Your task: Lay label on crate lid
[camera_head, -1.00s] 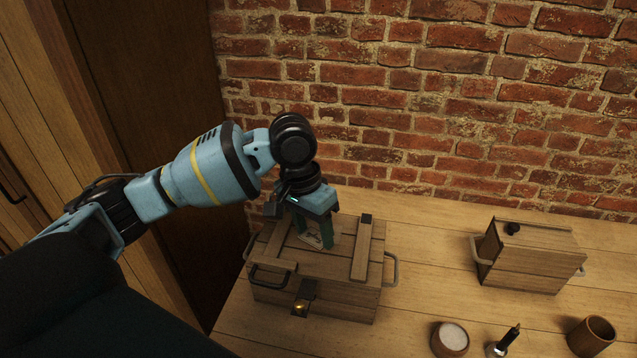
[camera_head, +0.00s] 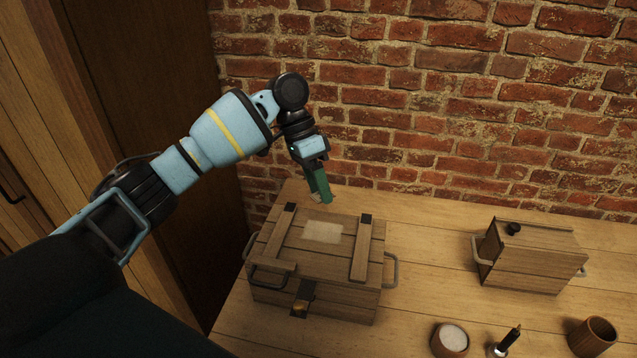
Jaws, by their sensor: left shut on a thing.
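The large wooden crate (camera_head: 345,300) stands on the table below the brick wall, its lid (camera_head: 290,242) closed. A pale, flat rectangle (camera_head: 323,232) shows on the lid between the two battens; I cannot tell from its look whether it is a sheet or a lighter patch of wood. My left gripper (camera_head: 321,199) is above and behind the lid's back edge, fingers pointing down. It is shut on a small pale thing (camera_head: 315,197), likely the label, mostly hidden by the green fingers. My right gripper is not in view.
A smaller wooden box (camera_head: 530,265) with a black knob stands at the right. A bowl of white stuff (camera_head: 452,337), a dark pen-like tool (camera_head: 507,340) and a wooden cup (camera_head: 591,335) stand at the front right. The table between crate and box is clear.

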